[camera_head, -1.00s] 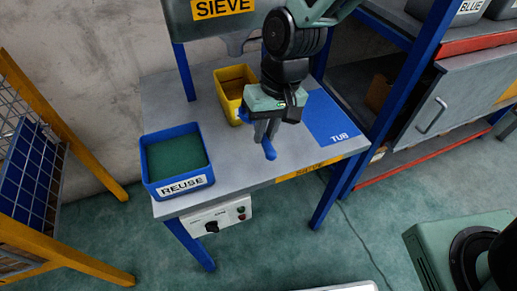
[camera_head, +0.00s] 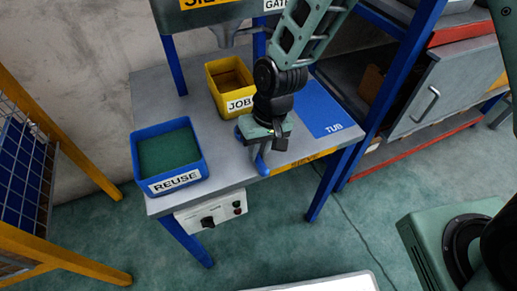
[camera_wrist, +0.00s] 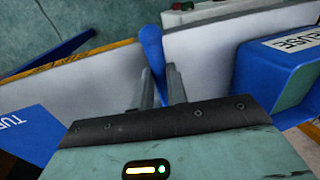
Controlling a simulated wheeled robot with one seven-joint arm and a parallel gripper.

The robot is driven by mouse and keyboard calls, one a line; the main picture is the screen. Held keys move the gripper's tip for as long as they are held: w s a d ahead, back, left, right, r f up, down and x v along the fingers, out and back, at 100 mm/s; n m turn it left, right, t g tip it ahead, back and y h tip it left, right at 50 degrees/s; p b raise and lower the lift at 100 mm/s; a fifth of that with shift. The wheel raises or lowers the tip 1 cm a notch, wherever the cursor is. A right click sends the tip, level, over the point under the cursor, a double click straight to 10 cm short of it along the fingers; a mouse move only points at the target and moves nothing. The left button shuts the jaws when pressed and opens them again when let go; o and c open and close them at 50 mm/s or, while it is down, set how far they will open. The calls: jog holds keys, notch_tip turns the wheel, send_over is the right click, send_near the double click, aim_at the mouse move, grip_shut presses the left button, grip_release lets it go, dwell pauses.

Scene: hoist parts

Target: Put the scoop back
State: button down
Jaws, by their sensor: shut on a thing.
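The scoop is blue; its rounded handle end (camera_head: 262,168) pokes out below my gripper (camera_head: 257,152), and a bit of blue shows at the gripper's left side. In the wrist view the handle (camera_wrist: 152,48) stands between the two fingers, which are shut on it. The rest of the scoop is mostly hidden behind the gripper. My gripper is over the front part of the grey bench (camera_head: 222,172), right of the blue REUSE bin (camera_head: 180,181), which holds green material, and in front of the yellow JOB bin (camera_head: 236,104).
A blue TUB mat (camera_head: 325,110) lies at the bench's right. A sieve machine (camera_head: 215,22) stands above the back. A control box (camera_head: 210,214) hangs under the front edge. A wire-mesh rack (camera_head: 25,180) stands left. The bench between REUSE bin and gripper is clear.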

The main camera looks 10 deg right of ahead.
jog(key=shift+f, duration=0.1)
jog(key=c, duration=1.4)
grip_release()
jog(key=s+p+v, duration=0.1)
jog(key=v, duration=1.1)
jog(key=s+d+r+n, duration=0.1)
jog(key=s+d+r, duration=0.1)
jog(key=s, duration=0.3)
jog(key=s+d+r+n+h, duration=0.1)
jog(key=s+d+r, duration=0.1)
jog(key=s, duration=0.3)
jog(key=s+d+r+n, duration=0.2)
jog(key=s+r, duration=0.1)
jog(key=s, duration=0.2)
jog(key=shift+s+d+r+t+h, duration=0.25)
jog(key=shift+d+r+t+h, duration=0.05)
jog(key=shift+d+t, duration=0.1)
